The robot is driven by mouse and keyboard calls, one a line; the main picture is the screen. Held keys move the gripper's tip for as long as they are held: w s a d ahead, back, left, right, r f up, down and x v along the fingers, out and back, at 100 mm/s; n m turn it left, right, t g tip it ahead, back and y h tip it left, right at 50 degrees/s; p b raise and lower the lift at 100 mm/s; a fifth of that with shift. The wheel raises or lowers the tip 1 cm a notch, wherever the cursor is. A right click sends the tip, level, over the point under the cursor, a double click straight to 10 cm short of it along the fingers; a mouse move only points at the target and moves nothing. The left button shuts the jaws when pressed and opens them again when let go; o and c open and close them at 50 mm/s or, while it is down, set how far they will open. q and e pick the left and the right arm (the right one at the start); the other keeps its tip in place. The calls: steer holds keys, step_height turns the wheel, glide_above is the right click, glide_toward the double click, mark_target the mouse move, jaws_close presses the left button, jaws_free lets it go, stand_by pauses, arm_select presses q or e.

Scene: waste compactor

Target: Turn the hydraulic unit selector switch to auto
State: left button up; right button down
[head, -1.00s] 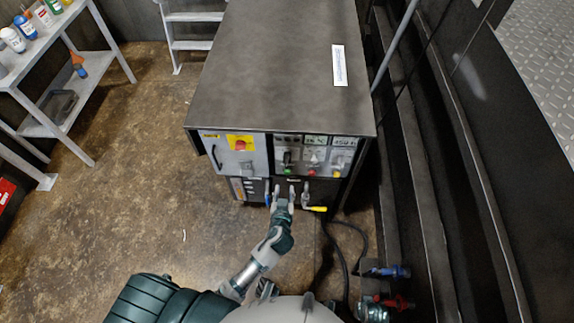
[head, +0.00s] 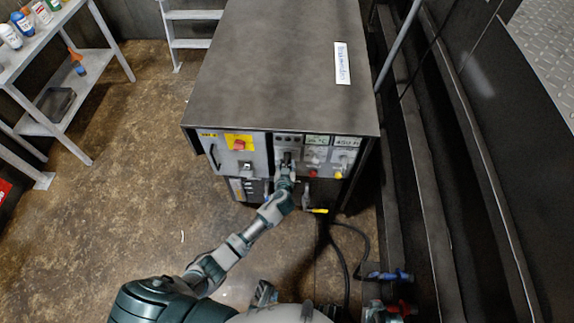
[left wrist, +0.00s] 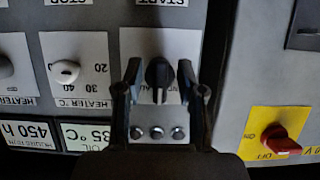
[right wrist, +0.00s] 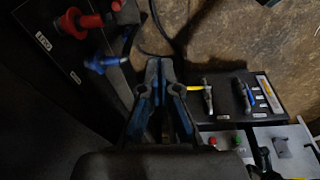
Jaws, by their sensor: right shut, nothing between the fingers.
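The black selector knob (left wrist: 158,72) sits on a white plate on the hydraulic unit's grey front panel, shown upside down in the left wrist view. Its pointer lies roughly vertical in that picture; the label wording is mostly hidden. My left gripper (left wrist: 160,85) is open, with one finger on each side of the knob and gaps visible between. In the head view my left gripper (head: 286,172) is at the panel and covers most of the knob. My right gripper (right wrist: 162,90) is shut and empty, away from the panel.
A red and yellow main switch (left wrist: 281,140) and a white heater knob (left wrist: 64,72) flank the selector. A yellow-handled valve (head: 317,211) is below the panel. Blue (right wrist: 105,63) and red (right wrist: 80,23) valves are near my right gripper. A shelf (head: 45,125) stands at left.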

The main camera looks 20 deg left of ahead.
arm_select(q)
jaws_close()
